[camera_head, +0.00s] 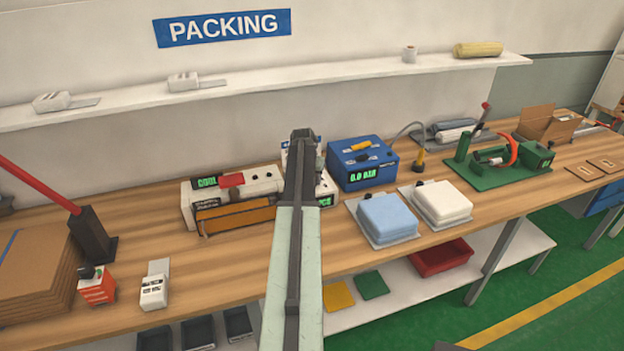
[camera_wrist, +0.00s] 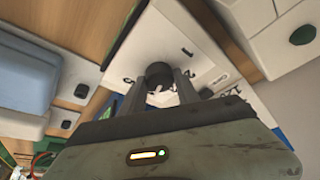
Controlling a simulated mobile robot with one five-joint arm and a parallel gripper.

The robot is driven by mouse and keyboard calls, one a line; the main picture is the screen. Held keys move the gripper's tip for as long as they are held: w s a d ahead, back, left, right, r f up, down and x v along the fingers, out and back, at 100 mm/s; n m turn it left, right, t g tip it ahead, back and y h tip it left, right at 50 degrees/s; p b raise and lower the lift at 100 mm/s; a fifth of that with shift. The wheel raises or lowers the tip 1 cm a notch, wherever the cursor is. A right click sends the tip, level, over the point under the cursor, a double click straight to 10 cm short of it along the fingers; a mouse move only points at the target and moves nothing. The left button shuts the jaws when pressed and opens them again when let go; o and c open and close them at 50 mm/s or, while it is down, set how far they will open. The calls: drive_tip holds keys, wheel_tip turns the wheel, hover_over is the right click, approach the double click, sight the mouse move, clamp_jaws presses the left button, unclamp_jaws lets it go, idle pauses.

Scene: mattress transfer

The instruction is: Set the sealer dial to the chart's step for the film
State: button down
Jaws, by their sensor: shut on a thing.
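The sealer (camera_head: 262,188) is a white machine with an orange-brown front, a red handle and a green display reading "COOL". My arm hides its right part; another green display (camera_head: 325,201) shows only in part there. In the wrist view, a black dial knob (camera_wrist: 159,72) sits on a white face with numbers around it, "5" and "1" among them. My gripper (camera_wrist: 168,84) has its two dark fingers shut on the knob. The fingers cover part of the scale, and I cannot read the pointer's step. In the head view my arm hides the gripper. I cannot make out the chart.
A blue box (camera_head: 362,163) reading "0.0 BAR" stands right of my arm. Blue (camera_head: 386,217) and white (camera_head: 442,202) folded stacks lie in front of it. A red lever stand (camera_head: 92,236) and cardboard stack are at left. The bench (camera_head: 225,262) front is mostly clear.

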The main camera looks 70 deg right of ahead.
drive_tip(key=c, duration=0.9)
unclamp_jaws()
drive_tip(key=shift+r, duration=0.1)
drive_tip(key=p+v, duration=0.7)
drive_tip(key=shift+r, duration=0.3)
drive_tip(key=shift+a, duration=0.15)
drive_tip(key=shift+s, duration=0.1)
